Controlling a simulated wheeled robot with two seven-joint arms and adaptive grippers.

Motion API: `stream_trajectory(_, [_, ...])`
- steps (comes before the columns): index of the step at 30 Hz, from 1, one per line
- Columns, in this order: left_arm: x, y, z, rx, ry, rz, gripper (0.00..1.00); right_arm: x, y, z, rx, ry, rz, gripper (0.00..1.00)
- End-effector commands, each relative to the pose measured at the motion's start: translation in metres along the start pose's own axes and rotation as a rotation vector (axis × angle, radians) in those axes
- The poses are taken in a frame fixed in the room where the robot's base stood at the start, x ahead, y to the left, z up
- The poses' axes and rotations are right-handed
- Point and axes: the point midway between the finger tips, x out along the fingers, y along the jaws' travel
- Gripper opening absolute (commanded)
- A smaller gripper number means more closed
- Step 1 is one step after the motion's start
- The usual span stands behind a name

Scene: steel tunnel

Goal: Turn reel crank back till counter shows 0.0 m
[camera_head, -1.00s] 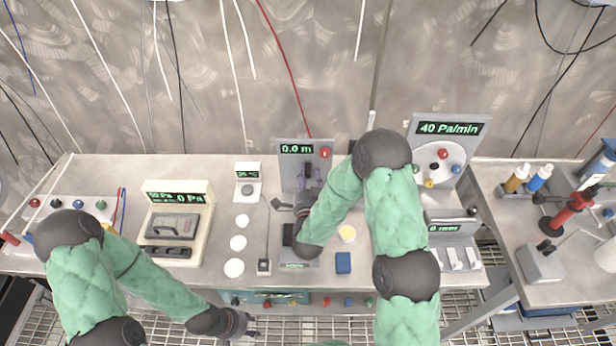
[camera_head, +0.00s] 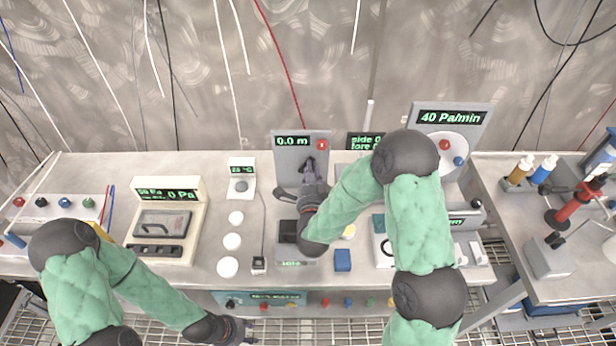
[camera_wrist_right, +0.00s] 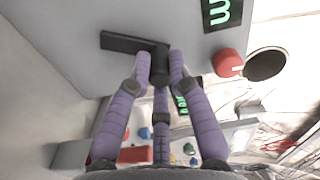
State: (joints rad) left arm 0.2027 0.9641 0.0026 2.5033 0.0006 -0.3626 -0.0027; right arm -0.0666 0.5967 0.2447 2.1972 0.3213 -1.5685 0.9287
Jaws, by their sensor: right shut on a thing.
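The grey reel box (camera_head: 283,168) stands upright near the back of the table. Its green counter (camera_head: 292,141) reads 0.0 m, and a red button (camera_head: 322,144) sits beside it. My right gripper (camera_head: 309,168) is in front of the box. In the right wrist view its purple fingers (camera_wrist_right: 160,75) are closed around the dark crank handle (camera_wrist_right: 159,62). The black crank arm (camera_wrist_right: 122,42) runs off to the left there. My left gripper (camera_head: 243,331) is low, in front of the table edge, away from the reel; its fingers are too small to read.
A pressure meter (camera_head: 194,197) and white discs (camera_head: 232,241) lie left of the reel. A small blue block (camera_head: 342,260) lies right of it. A panel reading 40 Pa/min (camera_head: 483,128) stands at the back right. My right arm crosses the table there.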

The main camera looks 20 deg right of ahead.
Motion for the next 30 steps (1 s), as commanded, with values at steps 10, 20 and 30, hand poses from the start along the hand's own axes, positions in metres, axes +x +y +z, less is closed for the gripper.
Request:
stream_trajectory(10, [0.003, -0.001, 0.0, 0.0, 0.001, 0.0, 0.4, 0.001, 0.0, -0.002, 0.031, 0.002, -0.001, 0.0])
stream_trajectory(20, [0.004, -0.001, 0.0, 0.0, 0.001, 0.0, 0.4, 0.0, 0.0, -0.002, 0.03, 0.001, 0.0, 0.45])
stream_trajectory(30, [0.004, -0.001, 0.0, 0.0, 0.001, 0.0, 0.4, -0.013, 0.001, -0.001, 0.029, -0.001, 0.001, 0.45])
